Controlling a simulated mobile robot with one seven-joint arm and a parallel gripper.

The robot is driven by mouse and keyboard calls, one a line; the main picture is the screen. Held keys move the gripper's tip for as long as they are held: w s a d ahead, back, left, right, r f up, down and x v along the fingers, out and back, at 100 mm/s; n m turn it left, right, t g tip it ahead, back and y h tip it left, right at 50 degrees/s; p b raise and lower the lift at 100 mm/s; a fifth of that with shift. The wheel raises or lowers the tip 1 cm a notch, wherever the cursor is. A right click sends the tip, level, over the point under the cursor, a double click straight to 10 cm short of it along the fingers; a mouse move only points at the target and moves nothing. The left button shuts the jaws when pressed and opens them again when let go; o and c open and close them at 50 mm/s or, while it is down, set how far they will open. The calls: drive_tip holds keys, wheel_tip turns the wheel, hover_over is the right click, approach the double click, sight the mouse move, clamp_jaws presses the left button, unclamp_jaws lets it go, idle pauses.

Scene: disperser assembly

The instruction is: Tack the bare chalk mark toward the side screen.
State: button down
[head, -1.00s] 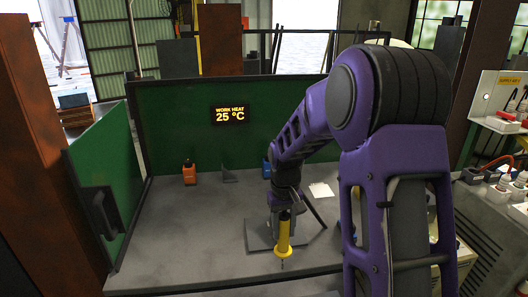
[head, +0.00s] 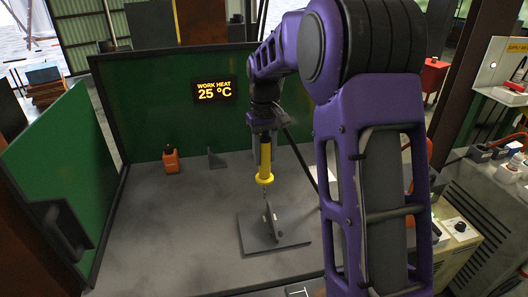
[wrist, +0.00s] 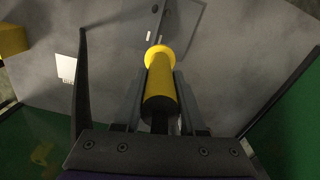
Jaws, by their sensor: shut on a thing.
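My gripper (head: 264,135) is shut on a yellow welding tool (head: 265,163), which hangs roughly upright with its thin tip down. The tool also shows between the fingers in the wrist view (wrist: 160,90). Below it lies a flat grey base plate (head: 250,240) with a small upright plate (head: 274,220) standing on it. The tip is close to the upright plate's upper part; I cannot tell whether they touch. In the wrist view the base plate (wrist: 193,22) is at the top, with small pale spots too unclear to name as chalk marks. The green side screen (head: 60,175) stands at left.
An orange bottle (head: 171,160) and a small grey angle piece (head: 216,159) stand near the green back screen (head: 150,110). The grey table (head: 160,220) is clear between the base plate and side screen.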

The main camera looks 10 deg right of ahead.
sight(265, 180)
wheel_tip(265, 180, down, 6)
drive_tip(key=b, duration=0.5)
drive_tip(key=shift+f, duration=0.1)
drive_tip(key=shift+f+b, duration=0.3)
drive_tip(key=shift+f, duration=1.2)
idle(1.4)
